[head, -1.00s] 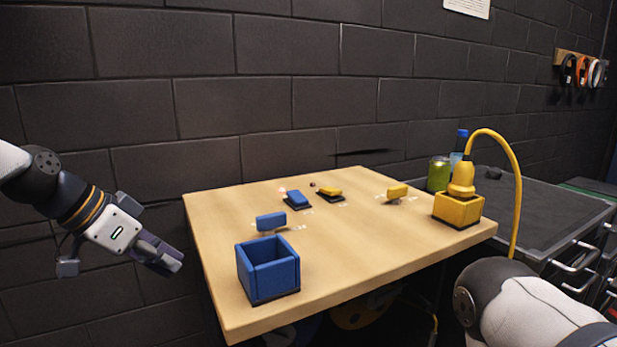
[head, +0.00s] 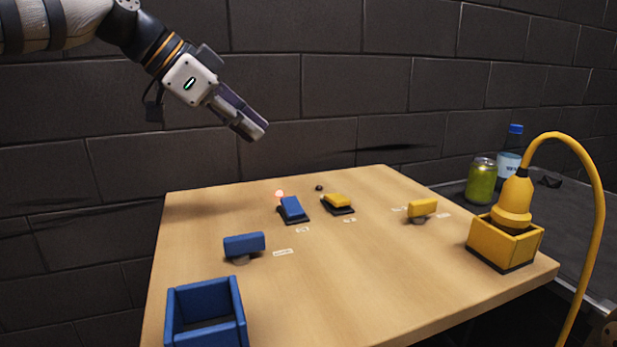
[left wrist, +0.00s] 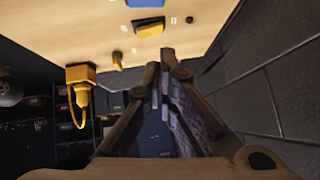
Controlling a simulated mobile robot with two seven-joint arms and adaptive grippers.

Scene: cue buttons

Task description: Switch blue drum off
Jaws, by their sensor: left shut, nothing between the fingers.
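A blue rocker switch (head: 291,208) on a dark base sits near the back of the wooden table, with a glowing red light (head: 279,194) just behind it. A blue block on a round foot (head: 244,245) stands nearer the front left, beside a small label. No drum can be made out in the current views. My left gripper (head: 254,130) is shut and empty, in the air above and behind the table's back edge, clear of the switches. Its fingers (left wrist: 161,78) also show in the left wrist view, where part of a blue switch (left wrist: 145,3) shows at the top edge. My right gripper is out of view.
A yellow rocker switch (head: 338,203) sits right of the blue one, with an unlit dark lamp (head: 319,187) behind. A yellow block (head: 422,208), an open blue box (head: 205,312) and a yellow box (head: 503,243) holding a corded yellow pendant share the table. The table's middle is clear.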

